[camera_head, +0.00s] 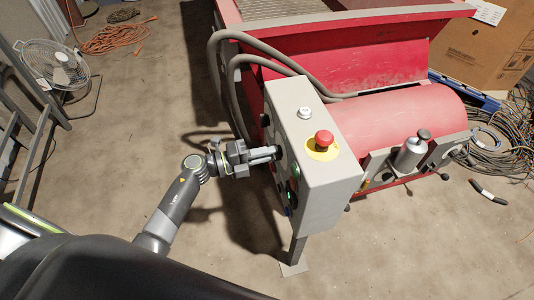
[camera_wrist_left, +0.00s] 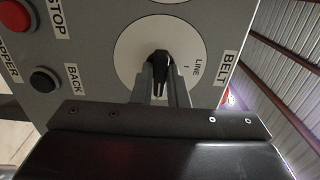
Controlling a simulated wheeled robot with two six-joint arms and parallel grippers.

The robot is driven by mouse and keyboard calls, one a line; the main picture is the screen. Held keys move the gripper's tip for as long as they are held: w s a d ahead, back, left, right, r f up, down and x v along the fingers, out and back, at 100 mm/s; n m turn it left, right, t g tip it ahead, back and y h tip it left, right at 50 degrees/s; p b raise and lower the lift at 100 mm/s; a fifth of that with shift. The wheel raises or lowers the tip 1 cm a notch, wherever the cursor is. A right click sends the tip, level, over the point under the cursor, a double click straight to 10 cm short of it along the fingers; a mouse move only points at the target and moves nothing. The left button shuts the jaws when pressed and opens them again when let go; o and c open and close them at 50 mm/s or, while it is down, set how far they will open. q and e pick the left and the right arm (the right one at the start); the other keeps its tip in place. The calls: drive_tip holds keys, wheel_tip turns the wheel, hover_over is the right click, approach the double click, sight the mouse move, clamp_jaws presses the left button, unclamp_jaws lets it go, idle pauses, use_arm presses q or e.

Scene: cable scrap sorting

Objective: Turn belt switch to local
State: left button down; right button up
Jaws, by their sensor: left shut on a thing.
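The belt switch is a black knob (camera_wrist_left: 160,62) on a round white dial plate (camera_wrist_left: 128,45) in the left wrist view. BELT is printed beside the plate and LINE on it, right of the knob. The knob lies upright in that picture, not toward LINE; no LOCAL mark is visible. My left gripper (camera_wrist_left: 160,85) is shut on the knob, one finger on each side. In the head view my left gripper (camera_head: 277,153) reaches the left face of the grey control box (camera_head: 325,185), and the knob is mostly hidden. My right gripper is not in view.
A red emergency button (camera_head: 324,138) and a white button (camera_head: 305,112) sit on the box top. A red stop button (camera_wrist_left: 14,16) and black BACK button (camera_wrist_left: 44,80) are near the dial. Thick hoses (camera_head: 233,95) hang behind my gripper.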

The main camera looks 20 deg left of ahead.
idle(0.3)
use_arm(q)
drive_tip(key=c, duration=1.4)
unclamp_jaws()
drive_tip(key=shift+c, duration=0.2)
drive_tip(key=shift+s+a, duration=0.1)
drive_tip(key=shift+a, duration=0.05)
